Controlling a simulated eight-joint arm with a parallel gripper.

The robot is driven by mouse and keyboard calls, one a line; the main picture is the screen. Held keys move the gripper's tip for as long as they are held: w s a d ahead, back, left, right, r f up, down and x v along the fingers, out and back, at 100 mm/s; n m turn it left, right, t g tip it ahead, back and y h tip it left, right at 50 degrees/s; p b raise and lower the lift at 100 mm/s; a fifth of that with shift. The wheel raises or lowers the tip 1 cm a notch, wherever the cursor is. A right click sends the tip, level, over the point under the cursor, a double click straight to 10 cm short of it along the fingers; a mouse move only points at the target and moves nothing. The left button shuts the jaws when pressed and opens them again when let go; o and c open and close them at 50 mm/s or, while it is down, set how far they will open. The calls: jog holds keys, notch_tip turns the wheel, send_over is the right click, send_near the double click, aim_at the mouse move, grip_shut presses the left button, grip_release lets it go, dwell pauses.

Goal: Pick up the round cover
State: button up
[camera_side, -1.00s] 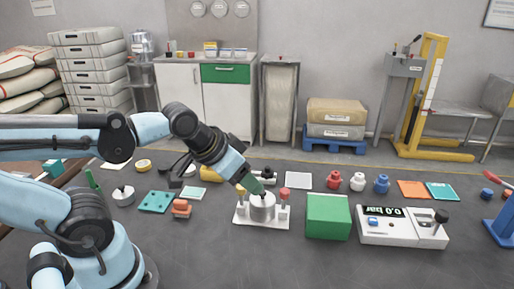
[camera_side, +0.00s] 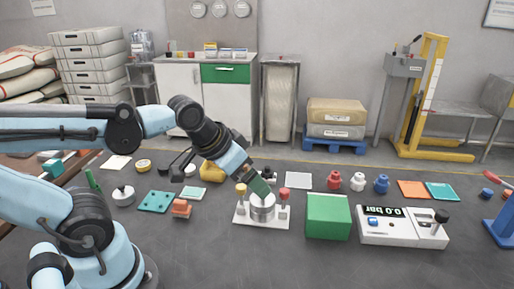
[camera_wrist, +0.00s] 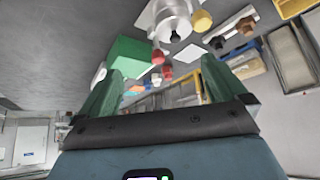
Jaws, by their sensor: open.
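A silver metal cylinder (camera_side: 262,213) stands on a white base plate between a yellow-capped post and a red-capped post. In the wrist view, the cylinder (camera_wrist: 172,18) shows a round top with a black knob (camera_wrist: 175,37). A separate round silver piece with a dark knob (camera_side: 123,196) sits at the left of the floor area. I cannot tell for certain which one is the round cover. My gripper (camera_side: 264,191) has green fingers and is tilted down at the cylinder's top, partly hiding it. In the wrist view my gripper (camera_wrist: 161,68) is open, with nothing between the fingers.
A green box (camera_side: 328,217) stands close right of the base plate. A white pressure panel (camera_side: 402,228) is further right. Red, white and blue small jars (camera_side: 357,182) stand behind.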

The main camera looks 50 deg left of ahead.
jog(key=shift+w+a+r+g, duration=0.9)
jog(key=shift+w+a+g, duration=0.4)
jog(key=shift+w+g, duration=2.2)
jog(key=f, duration=0.6)
jog(key=shift+w+f, duration=0.2)
jog(key=shift+f, duration=0.05)
jog(key=shift+s+a+f, duration=0.1)
jog(key=shift+s+f, duration=0.05)
jog(key=shift+f, duration=1.2)
jog(key=shift+s+f, duration=0.1)
jog(key=shift+f, duration=1.25)
jog(key=shift+c, duration=0.2)
jog(key=c, duration=1.1)
jog(key=shift+c, duration=0.2)
jog(key=shift+r, duration=0.15)
